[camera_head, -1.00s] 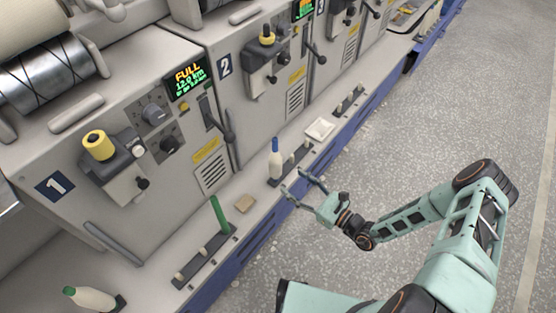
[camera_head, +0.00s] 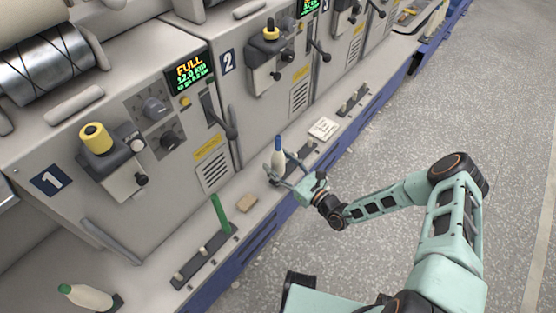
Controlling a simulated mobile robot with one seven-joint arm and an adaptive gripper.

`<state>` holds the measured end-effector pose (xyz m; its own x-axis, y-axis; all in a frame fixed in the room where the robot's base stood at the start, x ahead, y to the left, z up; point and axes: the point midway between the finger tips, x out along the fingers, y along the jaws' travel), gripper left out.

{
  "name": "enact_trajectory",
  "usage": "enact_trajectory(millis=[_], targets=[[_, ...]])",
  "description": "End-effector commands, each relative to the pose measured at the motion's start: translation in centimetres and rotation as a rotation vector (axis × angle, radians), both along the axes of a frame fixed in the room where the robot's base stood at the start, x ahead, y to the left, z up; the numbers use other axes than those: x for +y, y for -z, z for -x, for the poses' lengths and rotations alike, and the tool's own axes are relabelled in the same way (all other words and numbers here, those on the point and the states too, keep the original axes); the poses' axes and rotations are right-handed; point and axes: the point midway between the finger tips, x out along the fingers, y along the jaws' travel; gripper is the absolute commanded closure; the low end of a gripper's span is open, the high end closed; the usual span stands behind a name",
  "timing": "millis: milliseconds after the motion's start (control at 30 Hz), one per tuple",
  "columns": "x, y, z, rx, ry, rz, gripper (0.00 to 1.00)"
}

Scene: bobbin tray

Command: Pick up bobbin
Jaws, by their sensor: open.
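A bobbin with white thread and a blue top (camera_head: 278,158) stands upright on a dark peg strip on the machine ledge, below machine 2. My gripper (camera_head: 276,172) is open and reaches in from the right, with its fingers at the bobbin, seemingly one on either side. Whether the fingers touch it cannot be told. Another bobbin, white with a green tip (camera_head: 86,296), lies tilted at the lower left. A bare green tube (camera_head: 220,214) stands on the nearer peg strip (camera_head: 202,260).
A small tan block (camera_head: 247,203) and a white card (camera_head: 323,128) lie on the ledge. Another peg strip (camera_head: 353,100) is farther along. The machine fronts, with levers such as this one (camera_head: 222,122), rise behind the ledge. The grey floor (camera_head: 420,120) to the right is clear.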

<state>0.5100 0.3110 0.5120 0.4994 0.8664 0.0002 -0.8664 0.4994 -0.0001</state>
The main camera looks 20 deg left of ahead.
Motion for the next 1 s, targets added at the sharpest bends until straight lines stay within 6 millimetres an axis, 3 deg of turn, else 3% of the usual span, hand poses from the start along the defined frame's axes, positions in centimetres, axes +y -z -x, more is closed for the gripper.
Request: enact_trajectory(millis=[233, 667, 867, 1000], targets=[[0.4, 0.0, -0.3, 0.000, 0.001, 0.001, 0.45], [0.4, 0.0, -0.2, 0.000, 0.001, 0.001, 0.92], [0.4, -0.1, -0.2, 0.000, 0.001, 0.000, 0.93], [0.3, -1.2, -0.3, -0.001, 0.001, 0.000, 0.93]])
